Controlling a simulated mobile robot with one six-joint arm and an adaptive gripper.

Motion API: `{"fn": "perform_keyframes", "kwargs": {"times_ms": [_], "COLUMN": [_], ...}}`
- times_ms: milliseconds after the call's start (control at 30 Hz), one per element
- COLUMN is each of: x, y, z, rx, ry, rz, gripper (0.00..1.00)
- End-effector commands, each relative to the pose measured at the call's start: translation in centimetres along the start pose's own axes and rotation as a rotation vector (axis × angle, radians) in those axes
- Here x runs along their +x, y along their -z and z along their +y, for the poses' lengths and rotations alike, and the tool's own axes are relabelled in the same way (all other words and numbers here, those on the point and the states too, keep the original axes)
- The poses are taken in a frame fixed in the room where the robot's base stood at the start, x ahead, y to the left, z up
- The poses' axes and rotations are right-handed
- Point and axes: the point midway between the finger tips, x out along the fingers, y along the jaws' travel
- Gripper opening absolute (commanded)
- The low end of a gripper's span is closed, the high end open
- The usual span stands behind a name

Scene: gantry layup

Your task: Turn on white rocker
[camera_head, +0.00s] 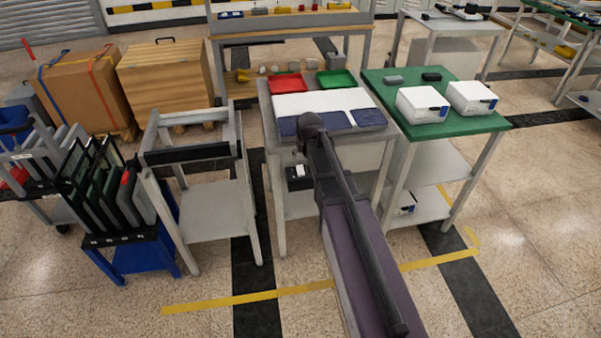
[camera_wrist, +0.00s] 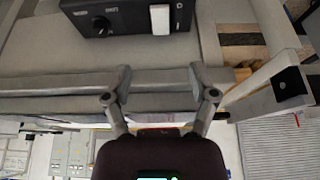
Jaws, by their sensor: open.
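The white rocker (camera_wrist: 160,19) shows at the top of the wrist view, on a black control panel (camera_wrist: 130,18) with a round black knob (camera_wrist: 100,25) to its left. In the head view the white rocker (camera_head: 299,171) shows small on the panel under the front of the middle table. My gripper (camera_wrist: 161,80) is open and empty in the wrist view. Its fingers are wide apart, below the panel in the picture and clear of the rocker. In the head view my arm hides most of the gripper. Which way the rocker is tipped cannot be told.
The middle table bears blue pads (camera_head: 325,122), a red tray (camera_head: 288,83) and a green tray (camera_head: 337,80). A green-topped table (camera_head: 433,131) with white boxes (camera_head: 423,105) stands at right. An empty frame stand (camera_head: 213,198) is at left. The floor in front is clear.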

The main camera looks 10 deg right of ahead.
Motion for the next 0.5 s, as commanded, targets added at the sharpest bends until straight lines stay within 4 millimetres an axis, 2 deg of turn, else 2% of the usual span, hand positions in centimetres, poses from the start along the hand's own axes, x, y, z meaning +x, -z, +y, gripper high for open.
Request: {"fn": "perform_keyframes", "kwargs": {"times_ms": [33,500], "x": [0.7,4.7], "y": [-0.1,-0.1], "z": [0.0,-0.1], "rx": [0.000,-0.001], "ry": [0.000,0.000], "rz": [0.000,0.000], "gripper": [0.74,0.74]}}
